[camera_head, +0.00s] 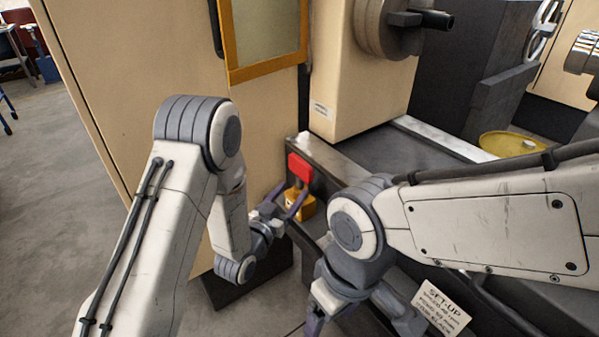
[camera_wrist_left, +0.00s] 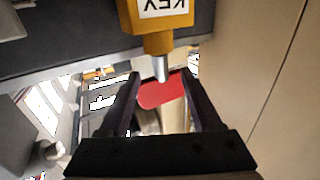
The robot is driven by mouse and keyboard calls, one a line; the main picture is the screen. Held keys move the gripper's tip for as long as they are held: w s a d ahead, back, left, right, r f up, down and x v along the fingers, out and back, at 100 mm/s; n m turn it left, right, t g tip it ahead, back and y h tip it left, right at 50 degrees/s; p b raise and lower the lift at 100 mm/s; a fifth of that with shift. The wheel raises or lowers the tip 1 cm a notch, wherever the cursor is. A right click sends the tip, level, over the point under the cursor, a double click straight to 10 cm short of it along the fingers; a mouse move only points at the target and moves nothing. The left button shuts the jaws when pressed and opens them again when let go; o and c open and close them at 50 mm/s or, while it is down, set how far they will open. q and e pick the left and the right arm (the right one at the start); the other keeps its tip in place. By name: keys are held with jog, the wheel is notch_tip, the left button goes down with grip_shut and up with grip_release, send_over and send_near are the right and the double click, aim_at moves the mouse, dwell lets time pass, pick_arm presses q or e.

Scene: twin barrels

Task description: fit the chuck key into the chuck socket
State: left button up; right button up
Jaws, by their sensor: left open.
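The chuck key has a flat red handle (camera_head: 300,168) and stands above an orange holder (camera_head: 306,208) on the machine's front ledge. In the left wrist view the red handle (camera_wrist_left: 163,91) shows between the fingers, with a metal shaft (camera_wrist_left: 161,67) running into the orange holder (camera_wrist_left: 157,20) marked KEY. My left gripper (camera_head: 293,190) is open, its fingers on either side of the key but not visibly closed on it. The round grey chuck (camera_head: 376,30) is at the upper right; I cannot make out its socket. My right gripper (camera_head: 316,325) is cut by the bottom edge.
The cream headstock (camera_head: 345,100) and a cabinet with an orange-framed panel (camera_head: 264,38) stand behind the key. A yellow round tray (camera_head: 512,146) lies right. A SET-UP card (camera_head: 440,308) is at the lower right, near my right arm. Open floor lies left.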

aim_at(298, 184)
pick_arm(q)
jog(key=x, duration=0.5)
jog(key=shift+w+d, duration=0.15)
jog(key=shift+w, duration=0.15)
grip_shut()
